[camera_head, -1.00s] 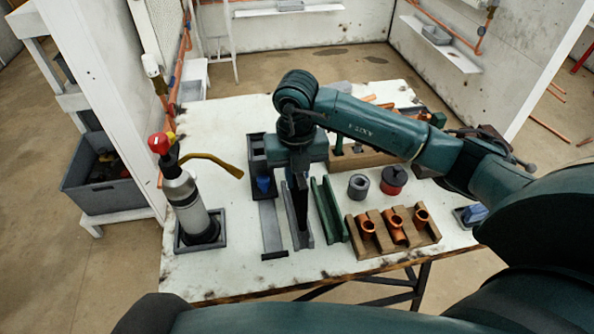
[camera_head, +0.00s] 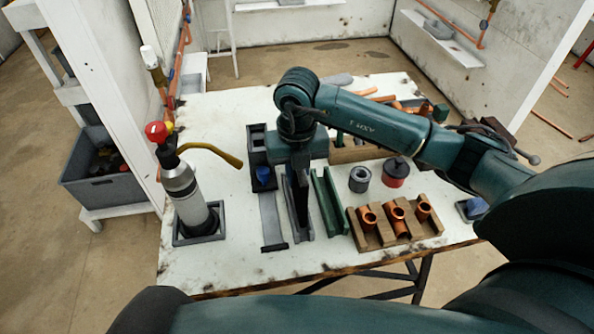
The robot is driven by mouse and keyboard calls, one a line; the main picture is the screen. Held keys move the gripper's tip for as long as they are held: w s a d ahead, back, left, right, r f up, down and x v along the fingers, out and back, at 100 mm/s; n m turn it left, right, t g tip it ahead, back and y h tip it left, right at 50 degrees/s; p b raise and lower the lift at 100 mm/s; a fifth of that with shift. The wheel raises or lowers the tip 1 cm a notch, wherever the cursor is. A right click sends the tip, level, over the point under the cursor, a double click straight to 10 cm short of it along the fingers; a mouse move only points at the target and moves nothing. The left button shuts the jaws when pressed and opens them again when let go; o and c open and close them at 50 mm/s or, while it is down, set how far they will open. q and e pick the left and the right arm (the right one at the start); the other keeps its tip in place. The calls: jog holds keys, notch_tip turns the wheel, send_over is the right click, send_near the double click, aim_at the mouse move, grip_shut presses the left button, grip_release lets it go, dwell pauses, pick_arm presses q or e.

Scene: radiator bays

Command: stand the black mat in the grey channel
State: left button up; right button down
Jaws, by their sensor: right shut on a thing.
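The black mat (camera_head: 301,206) is a thin dark strip standing on edge, seen nearly end-on. The grey channel (camera_head: 307,234) is a narrow open trough on the table. The mat stands upright in line with the channel and appears to be between its walls; whether it touches the floor of the channel is hidden. My right gripper (camera_head: 300,168) points down over the far part of the channel, shut on the mat's upper part. The arm hides its fingertips. My left gripper is not in view.
A green channel (camera_head: 329,203) lies close on the right, a flat grey strip (camera_head: 271,220) on the left. A wooden rack (camera_head: 373,242) with copper fittings stands right. A torch (camera_head: 186,195) stands in a tray at left. The table's front left is clear.

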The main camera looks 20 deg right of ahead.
jog(key=shift+f+b, duration=0.3)
jog(key=shift+f, duration=0.2)
jog(key=shift+f+b, duration=1.2)
jog(key=shift+f, duration=0.3)
jog(key=c, duration=1.3)
grip_release()
